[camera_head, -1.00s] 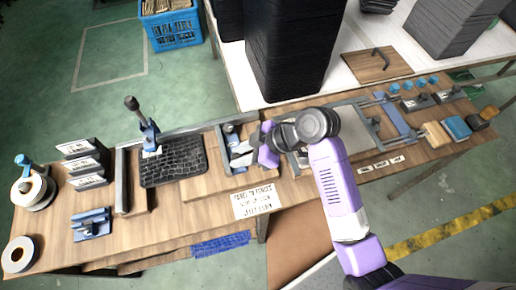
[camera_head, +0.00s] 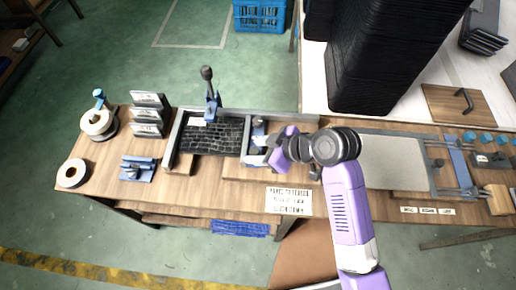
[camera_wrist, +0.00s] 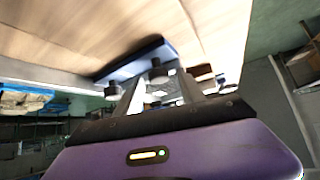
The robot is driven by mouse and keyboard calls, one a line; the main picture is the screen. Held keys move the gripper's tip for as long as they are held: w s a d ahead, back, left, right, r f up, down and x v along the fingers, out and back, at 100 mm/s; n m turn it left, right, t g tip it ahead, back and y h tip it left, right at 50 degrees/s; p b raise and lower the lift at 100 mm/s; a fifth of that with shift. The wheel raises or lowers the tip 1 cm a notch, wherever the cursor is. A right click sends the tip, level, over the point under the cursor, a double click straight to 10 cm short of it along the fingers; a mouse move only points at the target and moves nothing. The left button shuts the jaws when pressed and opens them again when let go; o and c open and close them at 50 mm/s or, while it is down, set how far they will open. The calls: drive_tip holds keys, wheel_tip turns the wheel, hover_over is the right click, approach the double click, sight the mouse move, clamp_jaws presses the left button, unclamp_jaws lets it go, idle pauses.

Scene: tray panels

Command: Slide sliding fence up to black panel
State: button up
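The black panel (camera_head: 213,136), a dark grid-patterned slab, lies on the wooden bench in the head view between a grey left bar (camera_head: 174,139) and the grey sliding fence (camera_head: 246,139). The fence stands along the panel's right edge with almost no gap; I cannot tell whether they touch all along. My gripper (camera_head: 263,154) is at the blue and grey fittings just right of the fence. In the wrist view my fingers (camera_wrist: 160,78) straddle a dark knob on a blue plate (camera_wrist: 135,60). Whether they are closed on it is unclear.
A lever clamp (camera_head: 210,95) stands behind the panel. Labelled blocks (camera_head: 147,115), tape rolls (camera_head: 72,173) and a blue fixture (camera_head: 137,168) are at left. A tall black stack (camera_head: 375,55) rises behind. A pale plate (camera_head: 393,163) lies right of my arm.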

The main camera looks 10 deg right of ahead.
drive_tip(key=v, duration=0.7)
drive_tip(key=shift+s+d+r+b, duration=0.2)
drive_tip(key=shift+r+b, duration=0.05)
drive_tip(key=shift+b, duration=0.05)
idle(0.4)
drive_tip(key=w+d+r+m+t+h, duration=0.1)
drive_tip(key=w+d+r+m+t, duration=0.25)
drive_tip(key=w, duration=0.25)
drive_tip(key=s+d+r+m+t+h, duration=0.3)
drive_tip(key=s+d+m+t+h, duration=0.25)
drive_tip(key=m+t, duration=0.2)
drive_tip(key=s+g, duration=0.1)
drive_tip(key=s, duration=2.7)
drive_tip(key=shift+s+d+g+h, duration=0.2)
drive_tip(key=shift+d+g+h, duration=0.05)
drive_tip(key=shift+g+h, duration=0.1)
